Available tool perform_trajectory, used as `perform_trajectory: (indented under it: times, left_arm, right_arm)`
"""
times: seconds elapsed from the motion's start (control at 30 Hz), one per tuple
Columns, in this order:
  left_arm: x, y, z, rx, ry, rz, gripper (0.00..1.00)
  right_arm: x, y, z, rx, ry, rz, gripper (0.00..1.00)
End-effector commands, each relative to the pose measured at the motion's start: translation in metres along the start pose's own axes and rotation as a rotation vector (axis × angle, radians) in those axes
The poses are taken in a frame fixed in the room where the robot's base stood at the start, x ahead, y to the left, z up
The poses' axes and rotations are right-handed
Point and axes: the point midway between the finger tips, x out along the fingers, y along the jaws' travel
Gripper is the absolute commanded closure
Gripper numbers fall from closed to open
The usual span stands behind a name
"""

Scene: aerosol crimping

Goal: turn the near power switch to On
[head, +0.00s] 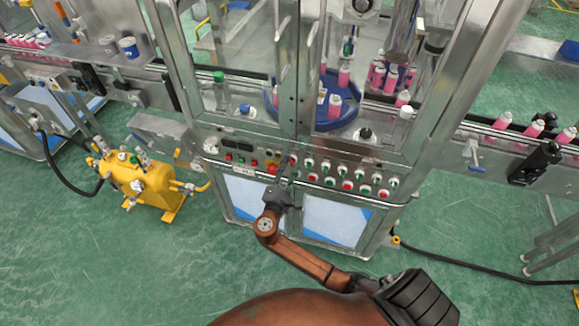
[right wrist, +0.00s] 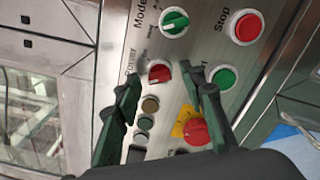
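The power switch (right wrist: 158,72) is a small red round knob with a dark pointer mark, on the grey control panel. Its label is partly hidden by a finger. My right gripper (right wrist: 157,78) is open, its two dark green fingers apart on either side of the knob in the right wrist view. I cannot tell whether either finger touches it. In the head view my right gripper (head: 285,183) is in front of the panel (head: 250,150) and covers part of it. My left gripper is not in view.
A green mode knob (right wrist: 174,21), red stop button (right wrist: 246,26) and green button (right wrist: 223,77) lie close around the switch. A red mushroom button (right wrist: 197,130) on yellow is near the right finger. A yellow tank (head: 140,180) stands on the floor left.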

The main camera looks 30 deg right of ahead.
Motion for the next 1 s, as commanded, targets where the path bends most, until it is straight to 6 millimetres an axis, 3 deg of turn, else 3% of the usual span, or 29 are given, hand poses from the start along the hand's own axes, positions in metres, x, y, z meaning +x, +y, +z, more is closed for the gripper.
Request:
perform_trajectory:
  times: [0.37, 0.9, 1.0]
  left_arm:
    - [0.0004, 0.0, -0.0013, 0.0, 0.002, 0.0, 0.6]
    - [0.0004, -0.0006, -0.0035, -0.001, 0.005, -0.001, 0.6]
    - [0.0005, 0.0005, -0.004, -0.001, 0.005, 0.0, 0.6]
  right_arm:
    - [0.0078, -0.0004, 0.0, 0.0, 0.001, -0.001, 0.62]
    - [0.0074, -0.0008, -0.0002, 0.0, 0.001, -0.002, 0.99]
    - [0.005, 0.0, -0.0021, 0.0, 0.001, -0.002, 1.0]
